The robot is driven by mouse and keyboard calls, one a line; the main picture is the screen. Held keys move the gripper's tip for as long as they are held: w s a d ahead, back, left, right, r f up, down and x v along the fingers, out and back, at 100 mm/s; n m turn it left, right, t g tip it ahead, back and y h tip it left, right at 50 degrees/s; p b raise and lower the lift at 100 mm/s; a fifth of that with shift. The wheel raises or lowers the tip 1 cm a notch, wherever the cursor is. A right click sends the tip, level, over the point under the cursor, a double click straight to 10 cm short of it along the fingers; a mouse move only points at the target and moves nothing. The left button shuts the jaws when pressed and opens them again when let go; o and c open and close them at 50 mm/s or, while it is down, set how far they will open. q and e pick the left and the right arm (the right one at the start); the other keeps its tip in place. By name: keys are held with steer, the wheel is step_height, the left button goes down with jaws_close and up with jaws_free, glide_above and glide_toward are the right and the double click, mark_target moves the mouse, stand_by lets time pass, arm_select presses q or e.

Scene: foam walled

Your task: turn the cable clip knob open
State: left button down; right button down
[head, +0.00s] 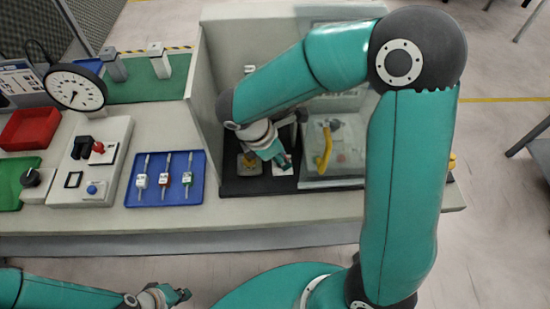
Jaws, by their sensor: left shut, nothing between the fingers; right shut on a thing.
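My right gripper (284,162) reaches down over the black mat inside the walled bay. Its fingers are shut on a small part above a white plate (283,171); this seems to be the cable clip knob, but the fingers hide it and its turn angle cannot be read. My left gripper (183,295) is shut and empty, low in front of the bench, far from the clip.
A plate with a yellow part (249,162) lies just left of the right gripper. A clear box with a yellow handle (323,155) stands just right. A pale wall (205,90) bounds the bay on the left. A blue tray (167,196) with several small tools lies outside it.

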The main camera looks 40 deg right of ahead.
steer(key=shift+w+n, duration=0.15)
steer(key=shift+n, duration=0.25)
steer(key=c, duration=0.9)
jaws_free()
steer(key=shift+a+r, duration=0.1)
steer(key=v, duration=1.1)
steer(key=shift+a+r, duration=0.15)
steer(key=shift+r, duration=0.15)
